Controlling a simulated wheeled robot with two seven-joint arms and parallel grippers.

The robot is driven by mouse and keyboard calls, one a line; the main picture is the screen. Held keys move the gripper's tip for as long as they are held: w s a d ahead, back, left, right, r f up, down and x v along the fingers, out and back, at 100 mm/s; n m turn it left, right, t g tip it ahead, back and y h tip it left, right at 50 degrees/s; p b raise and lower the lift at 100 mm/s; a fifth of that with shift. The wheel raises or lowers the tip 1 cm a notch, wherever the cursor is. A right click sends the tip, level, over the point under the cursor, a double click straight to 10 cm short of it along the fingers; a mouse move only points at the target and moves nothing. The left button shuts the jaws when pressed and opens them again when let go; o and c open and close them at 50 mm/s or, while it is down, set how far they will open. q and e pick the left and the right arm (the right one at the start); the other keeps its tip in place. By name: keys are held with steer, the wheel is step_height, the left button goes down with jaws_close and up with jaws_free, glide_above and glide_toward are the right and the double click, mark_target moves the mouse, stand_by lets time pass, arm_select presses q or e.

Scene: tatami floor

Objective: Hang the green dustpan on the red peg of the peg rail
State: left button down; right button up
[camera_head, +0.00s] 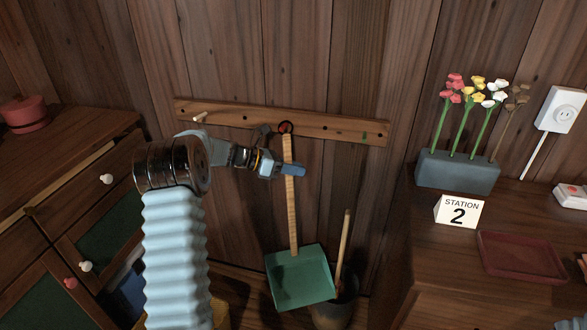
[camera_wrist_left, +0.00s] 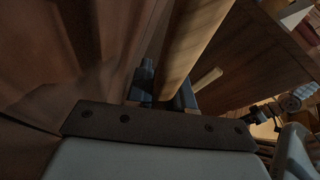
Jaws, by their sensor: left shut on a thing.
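The green dustpan (camera_head: 300,278) hangs pan-down from its long wooden handle (camera_head: 292,222), upright with a slight tilt, in front of the wall. My left gripper (camera_head: 283,170) is shut on the upper handle; the left wrist view shows the handle (camera_wrist_left: 192,45) between its fingers (camera_wrist_left: 168,95). The peg rail (camera_head: 225,116) runs across the wall behind the handle's top. A dark ring with red on it (camera_head: 286,127) shows at the handle's top, in front of the rail. I cannot tell the red peg from a loop there, or whether they touch.
A pale peg (camera_head: 200,117) and a small green mark (camera_head: 364,136) are on the rail. A dark bucket (camera_head: 335,312) with a wooden stick stands beside the pan. A drawer cabinet (camera_head: 110,205) is at left; a table at right holds a flower box (camera_head: 456,174) and a red tray (camera_head: 522,257).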

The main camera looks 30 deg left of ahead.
stand_by(0.4)
arm_select(q)
steer(key=c, duration=0.9)
jaws_free()
